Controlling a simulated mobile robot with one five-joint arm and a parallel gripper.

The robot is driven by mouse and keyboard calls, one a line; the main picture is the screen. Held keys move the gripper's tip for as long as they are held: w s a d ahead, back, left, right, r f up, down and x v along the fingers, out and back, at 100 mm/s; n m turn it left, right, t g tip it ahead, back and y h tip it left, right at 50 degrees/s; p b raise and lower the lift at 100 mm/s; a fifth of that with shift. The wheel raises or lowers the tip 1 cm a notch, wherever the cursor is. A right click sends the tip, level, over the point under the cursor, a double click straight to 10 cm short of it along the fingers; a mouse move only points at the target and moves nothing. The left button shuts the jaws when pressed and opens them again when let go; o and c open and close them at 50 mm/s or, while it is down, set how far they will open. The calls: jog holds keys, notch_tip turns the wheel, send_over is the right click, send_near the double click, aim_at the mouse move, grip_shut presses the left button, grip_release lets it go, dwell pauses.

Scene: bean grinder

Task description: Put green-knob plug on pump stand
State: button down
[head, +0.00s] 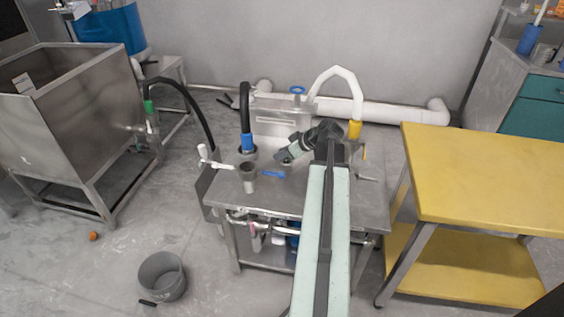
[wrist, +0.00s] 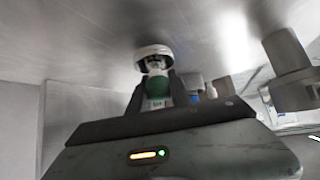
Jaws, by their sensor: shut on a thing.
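In the wrist view, my gripper (wrist: 156,98) is shut on the green knob (wrist: 158,84) of the plug. The plug's pale round end (wrist: 153,51) points away from the gripper, close to a bare steel surface (wrist: 90,50); I cannot tell whether they touch. In the head view, my gripper (head: 283,158) is low over the top of the steel stand with hoses, probably the pump stand (head: 350,198), near its back panel (head: 275,124). The plug is too small to make out clearly there.
A grey cup (head: 248,178), a blue item (head: 273,173) and a black hose with a blue collar (head: 247,142) are left of my gripper. A white hose with a yellow collar (head: 354,130) is right. A yellow table (head: 490,175) stands farther right.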

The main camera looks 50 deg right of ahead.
jog(key=shift+f, duration=0.4)
jog(key=c, duration=1.2)
grip_release()
jog(key=shift+r+p, duration=0.3)
jog(key=shift+p, duration=0.05)
jog(key=shift+p+v, duration=3.95)
jog(key=shift+v, duration=1.95)
jog(key=shift+s+f, duration=0.1)
